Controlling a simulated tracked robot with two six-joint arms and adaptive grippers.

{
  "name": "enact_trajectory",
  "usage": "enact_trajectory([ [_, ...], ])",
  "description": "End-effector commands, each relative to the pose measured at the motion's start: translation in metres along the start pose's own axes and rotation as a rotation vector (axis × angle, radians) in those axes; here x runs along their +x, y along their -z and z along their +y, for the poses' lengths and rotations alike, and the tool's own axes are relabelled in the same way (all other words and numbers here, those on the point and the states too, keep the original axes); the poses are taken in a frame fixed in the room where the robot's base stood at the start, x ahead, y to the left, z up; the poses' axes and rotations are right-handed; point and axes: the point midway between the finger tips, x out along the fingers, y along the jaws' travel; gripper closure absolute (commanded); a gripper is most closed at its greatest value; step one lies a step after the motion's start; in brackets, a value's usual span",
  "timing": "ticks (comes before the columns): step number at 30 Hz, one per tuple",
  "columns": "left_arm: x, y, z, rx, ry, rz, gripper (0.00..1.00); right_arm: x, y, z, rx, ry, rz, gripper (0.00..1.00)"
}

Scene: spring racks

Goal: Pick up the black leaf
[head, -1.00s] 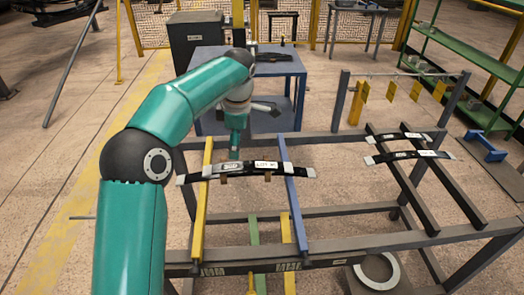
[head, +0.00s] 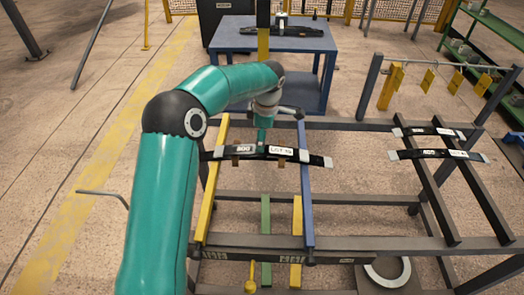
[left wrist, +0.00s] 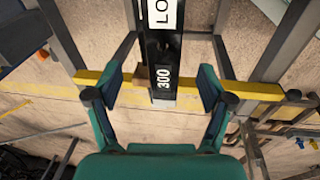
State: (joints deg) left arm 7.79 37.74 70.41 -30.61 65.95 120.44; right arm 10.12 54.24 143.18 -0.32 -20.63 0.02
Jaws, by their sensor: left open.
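A black leaf (head: 313,159), a long curved strip with white labels and pale ends, lies across a yellow bar (head: 211,190) and a blue bar (head: 305,200) of the rack. My left gripper (head: 262,148) is at the middle of this leaf, between its two labels. In the left wrist view the left gripper (left wrist: 163,88) is open, with one finger on each side of the leaf (left wrist: 166,60). The leaf's "300" label is between the fingers with gaps on both sides. The exact height of the fingertips over the leaf is unclear. My right gripper is not in view.
Two more black leaves (head: 437,154) lie on the dark rails at the rack's right. Another dark leaf (head: 290,31) is on the blue table (head: 230,40) behind. A ring (head: 388,272) lies below the rack.

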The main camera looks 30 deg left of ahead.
Motion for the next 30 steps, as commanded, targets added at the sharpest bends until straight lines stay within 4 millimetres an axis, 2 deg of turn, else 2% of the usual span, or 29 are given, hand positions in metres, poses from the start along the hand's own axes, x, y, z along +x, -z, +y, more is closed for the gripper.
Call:
enact_trajectory([
  [8,0.018,-0.002,-0.002,-0.001,0.003,0.000,0.20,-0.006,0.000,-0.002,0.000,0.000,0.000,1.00],
  [16,0.053,-0.005,-0.003,-0.002,0.002,0.000,0.20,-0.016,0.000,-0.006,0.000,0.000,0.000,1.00],
  [24,0.059,-0.005,-0.003,-0.003,0.000,0.000,0.20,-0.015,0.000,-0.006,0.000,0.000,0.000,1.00],
  [26,0.059,-0.005,-0.003,-0.003,0.000,0.000,0.26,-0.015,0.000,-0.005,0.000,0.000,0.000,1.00],
  [30,0.059,-0.005,-0.003,-0.003,0.000,0.000,0.50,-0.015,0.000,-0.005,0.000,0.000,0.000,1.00],
])
